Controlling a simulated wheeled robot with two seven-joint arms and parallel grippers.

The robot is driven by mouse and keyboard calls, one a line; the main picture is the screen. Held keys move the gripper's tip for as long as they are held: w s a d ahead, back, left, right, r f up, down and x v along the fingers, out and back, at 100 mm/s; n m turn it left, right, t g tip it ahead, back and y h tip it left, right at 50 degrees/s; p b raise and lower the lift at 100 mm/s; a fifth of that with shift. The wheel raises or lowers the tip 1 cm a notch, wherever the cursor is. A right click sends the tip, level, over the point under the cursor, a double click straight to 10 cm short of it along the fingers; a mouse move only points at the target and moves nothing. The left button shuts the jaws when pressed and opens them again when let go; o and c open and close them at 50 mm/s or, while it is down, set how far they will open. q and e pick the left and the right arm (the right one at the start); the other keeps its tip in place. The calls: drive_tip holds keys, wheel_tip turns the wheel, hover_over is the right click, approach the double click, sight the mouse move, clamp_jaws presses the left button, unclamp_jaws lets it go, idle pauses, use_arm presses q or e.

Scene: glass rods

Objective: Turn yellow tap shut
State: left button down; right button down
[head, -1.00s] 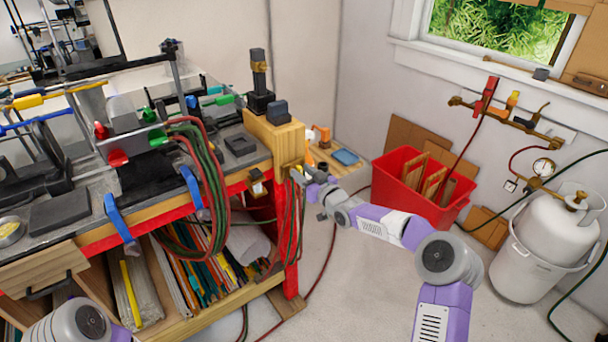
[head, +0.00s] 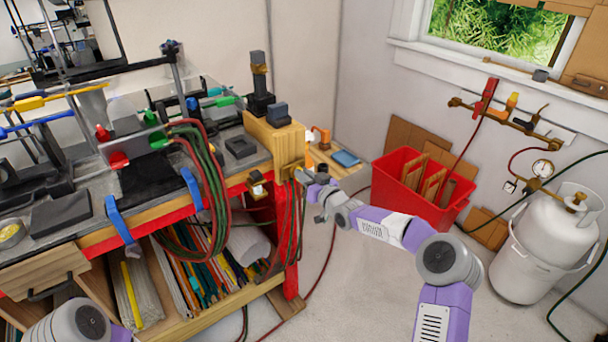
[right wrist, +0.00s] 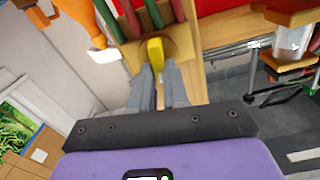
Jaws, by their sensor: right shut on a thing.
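The yellow tap (right wrist: 155,51) shows in the right wrist view as a small yellow lever in front of a brass-coloured fitting. My right gripper (right wrist: 158,75) has its two grey fingers close together on either side of the lever and is shut on it. In the head view my right gripper (head: 301,176) reaches the front corner of the bench, at the brass fitting (head: 289,171) under the wooden block. The tap itself is mostly hidden there by the fingers. My left arm shows only at the lower left edge; its gripper is out of view.
Red and green hoses (head: 205,165) hang from the bench front, and some pass just above the tap in the right wrist view (right wrist: 150,14). A red bin (head: 465,190) and a white gas cylinder (head: 550,235) stand to the right. Floor between bench and bin is mostly clear.

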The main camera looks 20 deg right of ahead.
drive_tip(key=shift+w+d+f+m+b, duration=0.15)
drive_tip(key=shift+m+b, duration=0.35)
drive_tip(key=shift+m, duration=2.2)
drive_tip(key=shift+s+d+f+m+b, duration=0.15)
drive_tip(key=shift+f+m+b, duration=0.25)
drive_tip(key=shift+m, duration=2.3)
drive_tip(key=shift+w+d+f+m+b, duration=0.15)
drive_tip(key=shift+m+b, duration=0.4)
drive_tip(key=shift+m, duration=2.15)
drive_tip(key=shift+r, duration=0.1)
drive_tip(key=c, duration=1.1)
unclamp_jaws()
drive_tip(key=shift+d, duration=0.1)
drive_tip(key=p+v, duration=0.1)
drive_tip(key=v, duration=0.6)
drive_tip(key=shift+s+r, duration=0.1)
drive_tip(key=shift+s, duration=0.15)
